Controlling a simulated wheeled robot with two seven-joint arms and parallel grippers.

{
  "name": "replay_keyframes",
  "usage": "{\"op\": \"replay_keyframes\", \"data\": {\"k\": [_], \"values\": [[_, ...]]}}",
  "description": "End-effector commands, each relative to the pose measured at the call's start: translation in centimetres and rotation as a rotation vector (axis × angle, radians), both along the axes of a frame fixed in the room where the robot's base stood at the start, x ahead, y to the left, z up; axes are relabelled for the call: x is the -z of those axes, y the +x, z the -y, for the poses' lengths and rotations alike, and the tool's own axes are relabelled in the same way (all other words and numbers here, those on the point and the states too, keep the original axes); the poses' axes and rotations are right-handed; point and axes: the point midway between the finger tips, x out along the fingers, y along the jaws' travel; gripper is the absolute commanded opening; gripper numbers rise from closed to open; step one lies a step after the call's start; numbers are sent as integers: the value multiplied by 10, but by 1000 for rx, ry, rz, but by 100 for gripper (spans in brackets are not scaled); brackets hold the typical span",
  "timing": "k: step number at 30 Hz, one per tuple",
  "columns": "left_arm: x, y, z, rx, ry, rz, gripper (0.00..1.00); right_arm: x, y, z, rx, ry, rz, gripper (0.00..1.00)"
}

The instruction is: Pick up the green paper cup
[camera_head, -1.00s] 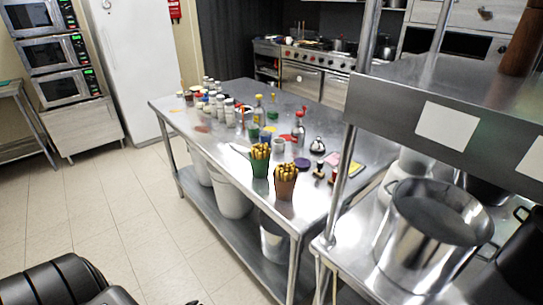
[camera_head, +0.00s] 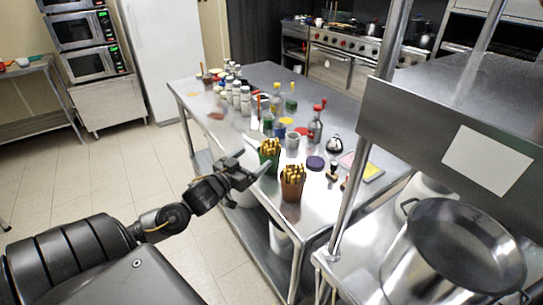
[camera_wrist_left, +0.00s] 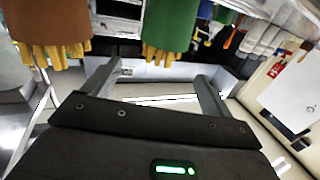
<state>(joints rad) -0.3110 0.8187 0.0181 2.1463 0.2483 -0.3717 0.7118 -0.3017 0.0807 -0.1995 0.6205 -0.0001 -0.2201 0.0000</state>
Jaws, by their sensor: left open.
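The green paper cup (camera_head: 269,157) holds yellow fries and stands near the front edge of the steel table (camera_head: 232,112). The wrist view appears upside down. There, the green cup (camera_wrist_left: 168,24) hangs above and beyond the gap between the open fingers (camera_wrist_left: 155,80), with its fries pointing down. My right gripper is not in view.
A brown cup of fries (camera_head: 292,188) stands close to the right of the green one. A purple lid (camera_head: 315,162), a red-topped bottle (camera_head: 316,124) and several white jars (camera_head: 245,100) are behind. A shelf post (camera_head: 352,185) and large pot (camera_head: 455,262) are at the right.

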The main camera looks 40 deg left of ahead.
Motion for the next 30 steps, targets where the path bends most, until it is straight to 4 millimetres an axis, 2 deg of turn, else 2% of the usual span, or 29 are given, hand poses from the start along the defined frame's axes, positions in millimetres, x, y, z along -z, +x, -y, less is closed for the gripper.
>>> {"op": "replay_keyframes", "data": {"k": [6,15,24,30], "values": [[-1,30,-2,-3,0,1,85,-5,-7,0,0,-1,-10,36],[0,40,-2,-2,0,-1,85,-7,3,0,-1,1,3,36],[0,81,-5,-3,0,1,85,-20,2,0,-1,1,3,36],[2,90,-5,-2,1,-2,85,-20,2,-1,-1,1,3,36]]}}
